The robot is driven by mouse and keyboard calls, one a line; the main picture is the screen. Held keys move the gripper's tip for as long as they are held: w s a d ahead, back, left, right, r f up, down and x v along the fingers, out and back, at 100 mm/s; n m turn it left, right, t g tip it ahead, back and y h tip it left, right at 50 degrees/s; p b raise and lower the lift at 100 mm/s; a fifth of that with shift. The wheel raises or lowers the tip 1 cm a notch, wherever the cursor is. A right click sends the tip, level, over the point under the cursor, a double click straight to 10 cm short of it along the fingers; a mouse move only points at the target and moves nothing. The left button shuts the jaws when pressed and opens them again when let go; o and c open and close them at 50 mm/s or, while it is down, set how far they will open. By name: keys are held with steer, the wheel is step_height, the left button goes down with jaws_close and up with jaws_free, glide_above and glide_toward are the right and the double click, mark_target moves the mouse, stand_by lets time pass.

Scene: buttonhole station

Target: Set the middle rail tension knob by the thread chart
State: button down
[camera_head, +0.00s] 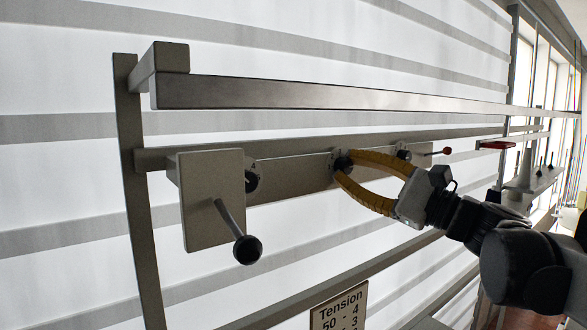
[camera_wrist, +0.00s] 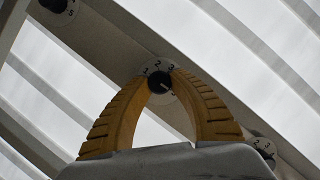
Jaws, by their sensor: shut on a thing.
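The middle tension knob (camera_head: 343,163) is a small black knob on the grey rail. It also shows in the wrist view (camera_wrist: 160,83), on a white dial with the numbers 1, 2 and 3 readable. A small light mark shows at the knob's lower right; the number there is hidden or too small to tell. My gripper (camera_head: 347,165) has yellow fingers, their tips closed on both sides of this knob. The thread chart (camera_head: 340,308), headed "Tension", is cut off at the bottom of the head view; "50 - 4" and part of a line ending in 3 show.
Another dial knob (camera_head: 252,177) sits to the left, partly behind a grey plate (camera_head: 211,200) with a black-balled lever (camera_head: 247,249). A third knob (camera_head: 404,155) is to the right, near a red-tipped lever (camera_head: 446,151). A long bar (camera_head: 320,96) runs above the rail.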

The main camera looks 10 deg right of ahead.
steer(key=n+g, duration=0.2)
steer(key=n, duration=0.3)
steer(key=shift+r, duration=0.1)
steer(key=shift+n+g+h+p, duration=0.5)
steer(key=shift+n+g, duration=0.1)
steer(key=shift+n, duration=1.3)
steer(key=c, duration=1.1)
jaws_free()
steer(key=v, duration=1.2)
